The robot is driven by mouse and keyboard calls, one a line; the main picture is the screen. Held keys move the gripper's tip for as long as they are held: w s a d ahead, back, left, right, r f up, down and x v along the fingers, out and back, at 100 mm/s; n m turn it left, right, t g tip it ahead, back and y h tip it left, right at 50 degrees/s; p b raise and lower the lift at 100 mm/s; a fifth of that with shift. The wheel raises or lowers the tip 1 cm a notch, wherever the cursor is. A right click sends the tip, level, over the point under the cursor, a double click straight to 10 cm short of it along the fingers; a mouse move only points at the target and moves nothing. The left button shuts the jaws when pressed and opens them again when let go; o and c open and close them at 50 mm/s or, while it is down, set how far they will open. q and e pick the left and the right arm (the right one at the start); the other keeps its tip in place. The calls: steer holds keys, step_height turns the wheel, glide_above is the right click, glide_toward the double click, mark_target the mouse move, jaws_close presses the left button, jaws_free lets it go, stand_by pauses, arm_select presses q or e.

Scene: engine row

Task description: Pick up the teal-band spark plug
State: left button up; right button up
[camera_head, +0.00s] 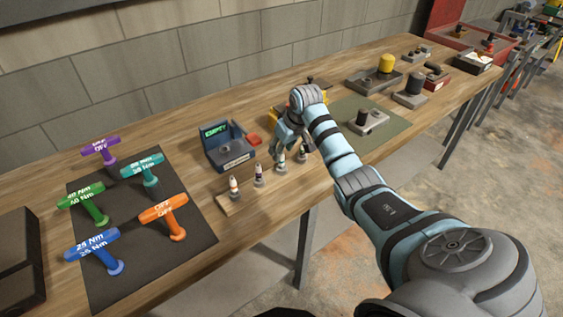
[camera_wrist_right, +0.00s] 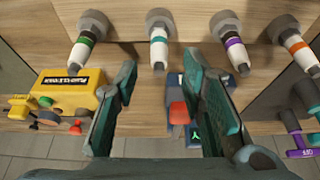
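The teal-band spark plug (camera_head: 281,163) stands in a wooden rack (camera_head: 228,204), third from the left in a row of white plugs. In the right wrist view the teal-band spark plug (camera_wrist_right: 158,47) appears just beyond the fingertips, lined up with the gap between them. My right gripper (camera_head: 284,147) is just above and behind this plug in the head view and partly hides its top. In the wrist view the right gripper (camera_wrist_right: 163,75) is open, its fingers apart and nothing between them. My left gripper is not in view.
Neighbouring plugs have purple (camera_head: 258,175), orange (camera_head: 234,187) and green (camera_head: 303,153) bands. A blue tester box (camera_head: 226,155) and a yellow device (camera_wrist_right: 65,90) stand behind the row. Coloured T-handle tools lie on a dark mat (camera_head: 135,281) at left.

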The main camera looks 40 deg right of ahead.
mark_target(281, 164)
steer(key=x, duration=0.2)
steer(key=s+x, duration=0.1)
steer(key=x, duration=0.1)
steer(key=shift+w+f, duration=0.1)
steer(key=shift+f, duration=0.15)
jaws_close()
steer(key=shift+r, duration=0.15)
